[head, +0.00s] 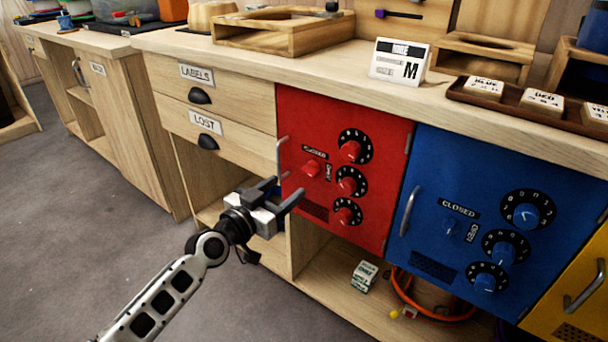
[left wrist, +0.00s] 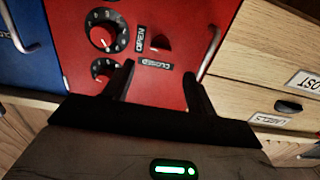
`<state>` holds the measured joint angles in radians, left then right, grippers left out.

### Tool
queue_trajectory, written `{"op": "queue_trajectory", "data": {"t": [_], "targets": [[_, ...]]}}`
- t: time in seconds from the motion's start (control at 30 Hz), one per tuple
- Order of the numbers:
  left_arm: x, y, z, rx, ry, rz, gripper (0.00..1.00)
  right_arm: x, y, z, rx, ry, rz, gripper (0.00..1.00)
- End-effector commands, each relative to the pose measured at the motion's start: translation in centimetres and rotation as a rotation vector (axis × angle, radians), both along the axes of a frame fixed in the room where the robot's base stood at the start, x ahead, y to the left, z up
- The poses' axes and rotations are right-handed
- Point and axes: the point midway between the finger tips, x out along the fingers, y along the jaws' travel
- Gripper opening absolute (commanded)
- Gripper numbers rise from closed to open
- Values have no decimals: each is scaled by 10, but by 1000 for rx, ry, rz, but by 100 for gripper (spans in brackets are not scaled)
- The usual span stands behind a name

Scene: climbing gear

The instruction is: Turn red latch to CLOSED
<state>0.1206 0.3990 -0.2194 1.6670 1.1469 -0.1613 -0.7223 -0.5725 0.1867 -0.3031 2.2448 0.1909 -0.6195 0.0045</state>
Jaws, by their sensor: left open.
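The red latch (head: 311,168) is a small red knob on the red cabinet door (head: 388,124). A CLOSED label (head: 314,153) is above it and an OPEN label (head: 328,172) stands upright to its right. My left gripper (head: 284,190) is open and empty, in front of the door and just lower left of the latch. In the left wrist view my gripper (left wrist: 122,82) points at the door, and the latch (left wrist: 160,44) shows beyond the fingers, apart from them, near the OPEN and CLOSED labels. My right gripper is not in view.
Three red dials (head: 350,152) run down the door right of the latch. A metal handle (head: 280,158) is at its left edge. A blue door (head: 481,221) stands to the right, drawers (head: 219,124) to the left. An open shelf (head: 335,272) below holds a small block and orange cord.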

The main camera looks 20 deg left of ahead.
Motion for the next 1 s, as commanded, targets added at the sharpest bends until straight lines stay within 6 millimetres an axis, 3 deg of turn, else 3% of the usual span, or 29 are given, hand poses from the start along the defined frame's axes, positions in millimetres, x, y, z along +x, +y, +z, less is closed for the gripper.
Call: {"op": "queue_trajectory", "data": {"t": [0.1, 0.33, 0.5, 0.8, 0.97, 1.0], "targets": [[26, -10, 0, -3, -3, 0, 56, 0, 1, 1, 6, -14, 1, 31], [60, -22, -1, -1, -1, 0, 56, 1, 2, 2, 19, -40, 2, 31], [71, -26, -1, 1, 0, 0, 56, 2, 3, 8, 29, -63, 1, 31], [73, -27, -1, 1, 1, 0, 56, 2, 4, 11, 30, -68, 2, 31], [73, -27, -1, 1, 1, 0, 15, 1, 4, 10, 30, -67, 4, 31], [73, -27, -1, 1, 1, 0, 11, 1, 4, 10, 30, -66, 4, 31]]}}
